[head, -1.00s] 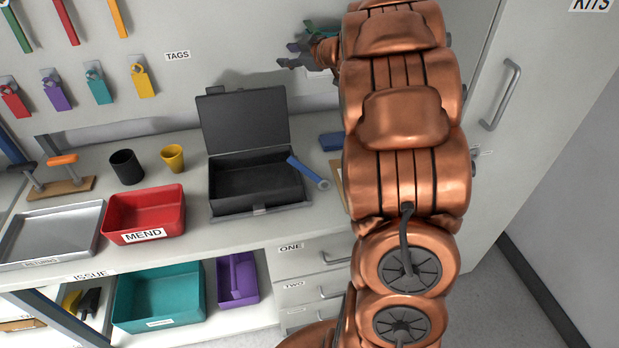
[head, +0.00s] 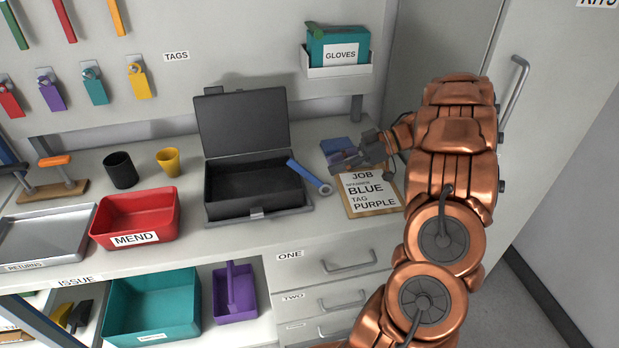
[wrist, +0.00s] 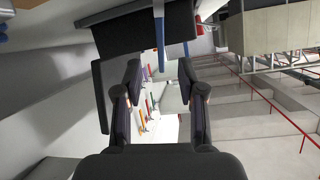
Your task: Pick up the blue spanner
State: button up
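The blue spanner (head: 309,177) leans over the right rim of the open black toolbox (head: 262,213), its ring end pointing down to the right. My gripper (head: 343,160) is just right of the spanner, above the worktop and pointing left, apart from it. In the wrist view, my gripper's two fingers (wrist: 160,82) stand apart with nothing between them. A blue bar (wrist: 158,35), which looks like the spanner, shows ahead, near the top middle, by the dark toolbox (wrist: 138,35).
A job card (head: 371,198) naming blue spanner and purple tag lies beneath my gripper. A small blue block (head: 336,147) is behind it. The gloves box (head: 338,50) hangs above. A red MEND bin (head: 135,218), black cup (head: 121,170) and yellow cup (head: 168,162) stand left of the toolbox.

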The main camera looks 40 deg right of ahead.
aim_at(310, 173)
jog(key=shift+p+x, duration=0.75)
jog(key=shift+x, duration=2.4)
jog(key=shift+r, duration=0.1)
grip_shut()
